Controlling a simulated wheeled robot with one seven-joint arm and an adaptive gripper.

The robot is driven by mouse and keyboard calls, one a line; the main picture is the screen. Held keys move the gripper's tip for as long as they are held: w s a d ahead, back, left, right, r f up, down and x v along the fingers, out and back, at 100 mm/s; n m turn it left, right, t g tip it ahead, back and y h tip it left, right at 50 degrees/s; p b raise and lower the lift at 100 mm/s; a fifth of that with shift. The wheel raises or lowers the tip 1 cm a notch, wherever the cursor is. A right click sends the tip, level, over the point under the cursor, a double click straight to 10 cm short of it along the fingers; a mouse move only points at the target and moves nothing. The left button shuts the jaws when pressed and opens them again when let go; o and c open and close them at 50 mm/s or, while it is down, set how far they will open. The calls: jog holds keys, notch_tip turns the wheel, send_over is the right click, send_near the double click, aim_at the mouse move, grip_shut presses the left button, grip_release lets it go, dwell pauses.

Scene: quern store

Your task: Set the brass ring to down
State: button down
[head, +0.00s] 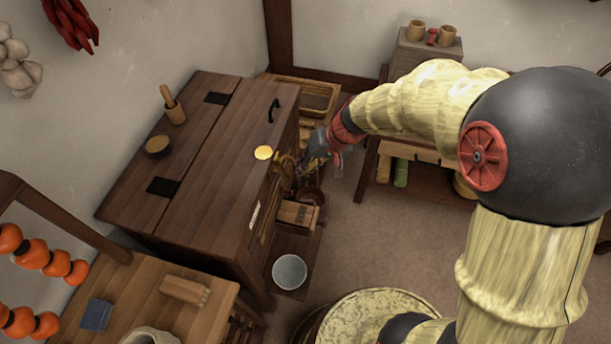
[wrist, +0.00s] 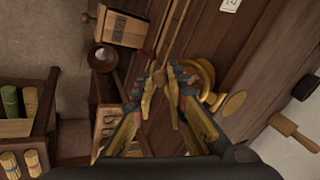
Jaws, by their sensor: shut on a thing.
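The brass ring (head: 285,164) is mounted on the upright front of the dark wooden chest (head: 215,190), just below its top edge. In the wrist view the brass ring (wrist: 206,80) shows as a curved brass piece beside the right finger. My gripper (head: 300,165) reaches the chest front from the right, at the ring. In the wrist view my gripper (wrist: 168,76) has its fingertips close together at the ring, shut on it. The fingers hide part of the ring, and its exact angle is hard to tell.
Below the front are a wooden box (head: 298,214) and a pale bowl (head: 290,271). A low shelf (head: 425,190) stands right. Floor between is clear.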

jog(key=f+b, duration=0.1)
jog(key=b, duration=0.2)
jog(key=shift+a+f+y, duration=0.3)
jog(key=shift+f, duration=0.05)
jog(key=shift+a+b+x, duration=0.2)
jog(key=shift+b+x, duration=1.4)
jog(key=shift+x, duration=0.4)
jog(key=shift+s+r, duration=0.1)
jog(key=shift+s, duration=0.05)
jog(key=c, duration=2)
grip_release()
jog(key=shift+d, duration=0.15)
jog(key=shift+c, duration=0.2)
jog(key=shift+r, duration=0.55)
jog(key=w+v, duration=0.1)
jog(key=v, duration=0.7)
jog(key=shift+r, duration=0.35)
